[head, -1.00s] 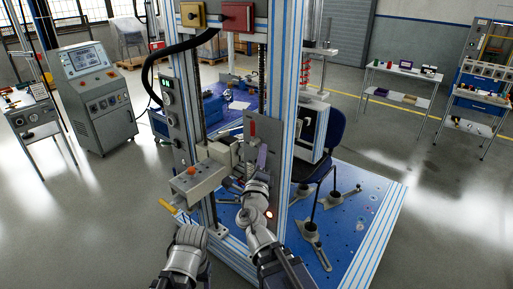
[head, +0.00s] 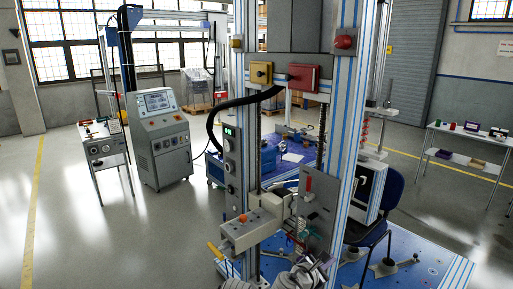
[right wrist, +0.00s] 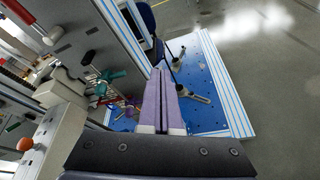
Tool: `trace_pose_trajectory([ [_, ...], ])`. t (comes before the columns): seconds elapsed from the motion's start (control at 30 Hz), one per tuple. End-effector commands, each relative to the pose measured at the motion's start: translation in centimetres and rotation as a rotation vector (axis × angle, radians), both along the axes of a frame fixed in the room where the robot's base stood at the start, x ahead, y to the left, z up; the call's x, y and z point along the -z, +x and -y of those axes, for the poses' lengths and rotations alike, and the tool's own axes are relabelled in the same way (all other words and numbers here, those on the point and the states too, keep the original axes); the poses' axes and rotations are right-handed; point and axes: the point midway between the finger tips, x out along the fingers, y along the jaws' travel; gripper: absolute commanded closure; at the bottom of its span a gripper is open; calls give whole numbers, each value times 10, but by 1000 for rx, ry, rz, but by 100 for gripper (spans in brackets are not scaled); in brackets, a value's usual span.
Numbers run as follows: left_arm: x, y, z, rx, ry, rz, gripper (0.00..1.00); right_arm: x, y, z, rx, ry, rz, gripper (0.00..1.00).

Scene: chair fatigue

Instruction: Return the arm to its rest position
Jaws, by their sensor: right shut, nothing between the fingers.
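My right gripper (head: 322,264) is low in the head view, in front of the test frame, partly cut off by the bottom edge. In the right wrist view its two lilac fingers (right wrist: 162,100) lie side by side, shut, with nothing between them. The fingers point toward the blue base plate (right wrist: 208,108) and appear clear of the chair (right wrist: 147,20). A rounded grey part of my left arm (head: 240,285) shows at the bottom edge; the left gripper is out of view.
The test frame's striped upright (head: 346,135) stands close to my right arm. A grey block with an orange knob (head: 250,230) and a panel with a red lever (head: 316,205) are nearby. A control cabinet (head: 163,150) stands left. Open floor lies at left and far right.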

Motion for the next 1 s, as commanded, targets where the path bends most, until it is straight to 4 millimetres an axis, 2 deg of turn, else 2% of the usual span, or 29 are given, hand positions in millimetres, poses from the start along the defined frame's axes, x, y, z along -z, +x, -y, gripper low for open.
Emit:
trace_pose_trajectory([
  [0.03,0,0,0,0,0,0,38,22,-11,-8,87,184,33,100],
  [0.1,0,0,0,0,0,0,38,53,-30,-22,238,436,72,100],
  [0.2,0,0,0,0,0,0,38,93,-61,-51,486,751,101,100],
  [0.3,0,0,0,0,0,0,38,121,-93,-85,742,984,101,100],
  [0.4,0,0,0,0,0,0,38,138,-122,-117,977,1131,83,100],
  [0.5,0,0,0,0,0,0,38,145,-144,-141,1156,1207,61,100],
  [0.6,0,0,0,0,0,0,38,148,-158,-156,1268,1240,44,100],
  [0.73,0,0,0,0,0,0,38,148,-165,-163,1325,1254,38,100],
  [1.0,0,0,0,0,0,0,38,148,-165,-163,1329,1255,37,100],
])
